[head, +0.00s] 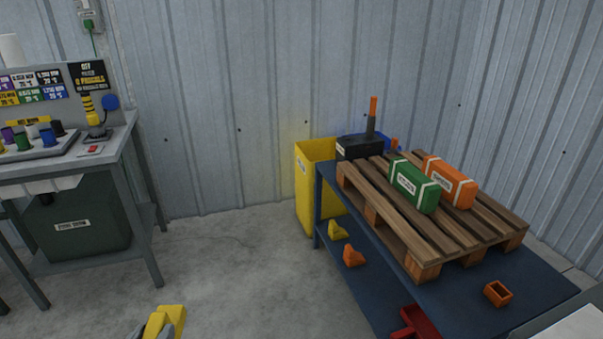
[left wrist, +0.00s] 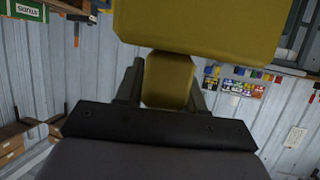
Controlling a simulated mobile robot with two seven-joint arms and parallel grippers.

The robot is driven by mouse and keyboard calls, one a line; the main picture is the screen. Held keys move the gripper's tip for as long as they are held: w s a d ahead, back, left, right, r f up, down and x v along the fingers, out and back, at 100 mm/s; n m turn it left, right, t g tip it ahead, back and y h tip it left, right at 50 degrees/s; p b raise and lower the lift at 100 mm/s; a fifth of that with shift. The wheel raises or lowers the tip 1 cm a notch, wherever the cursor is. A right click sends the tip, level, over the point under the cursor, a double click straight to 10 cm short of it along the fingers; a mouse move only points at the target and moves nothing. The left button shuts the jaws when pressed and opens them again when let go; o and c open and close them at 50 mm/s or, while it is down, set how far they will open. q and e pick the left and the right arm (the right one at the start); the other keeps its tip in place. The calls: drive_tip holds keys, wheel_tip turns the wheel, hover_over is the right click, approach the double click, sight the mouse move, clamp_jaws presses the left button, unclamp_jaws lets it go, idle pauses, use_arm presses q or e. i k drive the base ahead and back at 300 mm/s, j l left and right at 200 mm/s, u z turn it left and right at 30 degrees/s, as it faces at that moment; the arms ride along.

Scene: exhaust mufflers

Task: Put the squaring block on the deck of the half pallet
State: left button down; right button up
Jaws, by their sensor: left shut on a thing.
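My left gripper (head: 152,331) is at the bottom edge of the head view, mostly cut off. It is shut on a yellow block (head: 168,318), which I take to be the squaring block. In the left wrist view the block (left wrist: 198,28) is large, with a narrower part between the fingers (left wrist: 168,78). The block is held in the air over the floor, left of the table and well apart from the half pallet. The wooden half pallet (head: 388,222) lies on a blue table at the right. My right gripper is not in view.
A green box (head: 412,187) and an orange box (head: 450,184) stand on the pallet's deck; slats around them are bare. A grey workbench (head: 80,175) is at the left.

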sight(386, 160)
drive_tip(key=i+j+u, duration=0.1)
drive_tip(key=i+u, duration=0.35)
drive_tip(key=i, duration=0.4)
drive_tip(key=i+z, duration=0.2)
drive_tip(key=i, duration=0.25)
drive_tip(key=i+j+z, duration=0.2)
drive_tip(key=i, duration=0.25)
drive_tip(key=i+z, duration=0.25)
drive_tip(key=z, duration=0.2)
drive_tip(key=i+j+z, duration=0.1)
drive_tip(key=i+z, duration=0.15)
drive_tip(key=z, duration=0.2)
drive_tip(key=i+j+z, duration=0.1)
drive_tip(key=z, duration=0.35)
drive_tip(key=i+j+z, duration=0.2)
drive_tip(key=z, duration=0.3)
drive_tip(key=i+j+z, duration=0.2)
drive_tip(key=z, duration=0.2)
drive_tip(key=i+j+z, duration=0.3)
drive_tip(key=z, duration=0.15)
